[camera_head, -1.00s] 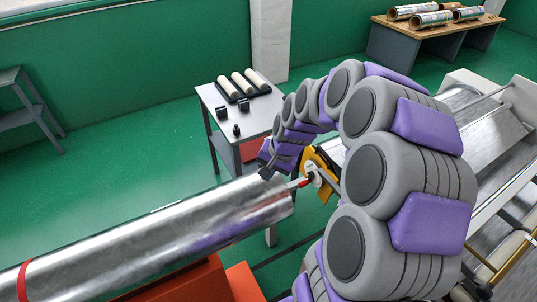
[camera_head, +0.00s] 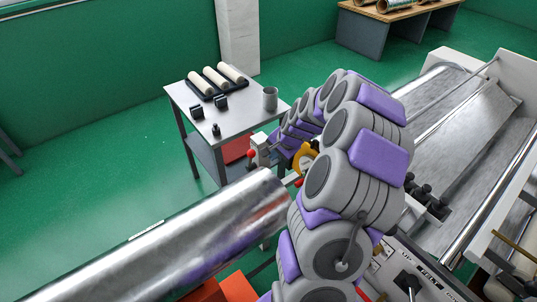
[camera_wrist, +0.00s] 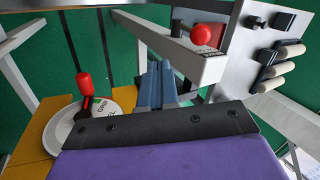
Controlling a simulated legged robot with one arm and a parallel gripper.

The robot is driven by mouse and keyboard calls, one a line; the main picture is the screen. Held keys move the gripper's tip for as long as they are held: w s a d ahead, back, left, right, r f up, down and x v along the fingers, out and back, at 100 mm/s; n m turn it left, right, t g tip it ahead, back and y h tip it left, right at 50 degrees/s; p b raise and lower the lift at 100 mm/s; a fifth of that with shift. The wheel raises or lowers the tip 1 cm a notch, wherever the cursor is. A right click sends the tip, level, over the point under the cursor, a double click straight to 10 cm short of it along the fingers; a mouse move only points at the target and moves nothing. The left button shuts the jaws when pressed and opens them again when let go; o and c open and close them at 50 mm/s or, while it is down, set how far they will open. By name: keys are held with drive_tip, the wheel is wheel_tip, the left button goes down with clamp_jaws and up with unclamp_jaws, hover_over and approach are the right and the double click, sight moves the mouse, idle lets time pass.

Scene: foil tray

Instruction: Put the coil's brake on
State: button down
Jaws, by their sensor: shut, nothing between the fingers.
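The coil (camera_head: 200,235) is a large shiny silver roll at the lower left of the head view. A yellow bracket (camera_head: 305,156) is near its right end, partly behind my arm. In the wrist view the yellow plate (camera_wrist: 62,112) carries a pale lettered disc (camera_wrist: 105,125) and a lever with a red handle (camera_wrist: 83,83) at left. A red ball knob (camera_wrist: 203,34) sits on a white beam at upper right; it also shows in the head view (camera_head: 251,153). My gripper (camera_wrist: 160,72) is shut and empty, between red handle and red knob, apart from both. The head view hides its fingertips.
A grey side table (camera_head: 205,115) with pale rollers, black blocks and a grey cup (camera_head: 270,98) stands behind the coil. A metal machine bed (camera_head: 460,145) and a control panel (camera_head: 410,275) are at right. Green floor is open at left.

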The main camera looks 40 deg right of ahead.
drive_tip(key=b, duration=0.2)
approach(250, 161)
drive_tip(key=s+d+f, duration=0.1)
drive_tip(key=s+f, duration=0.3)
drive_tip(key=f, duration=0.1)
drive_tip(key=shift+w+r+b, duration=0.1)
drive_tip(key=shift+w+r, duration=0.15)
drive_tip(key=shift+w, duration=0.4)
drive_tip(key=shift+w+r+b, duration=0.1)
drive_tip(key=shift+w+r, duration=0.2)
drive_tip(key=shift+w, duration=0.35)
drive_tip(key=shift+w+r+b, duration=0.1)
drive_tip(key=shift+w+r, duration=0.15)
drive_tip(key=shift+w, duration=0.4)
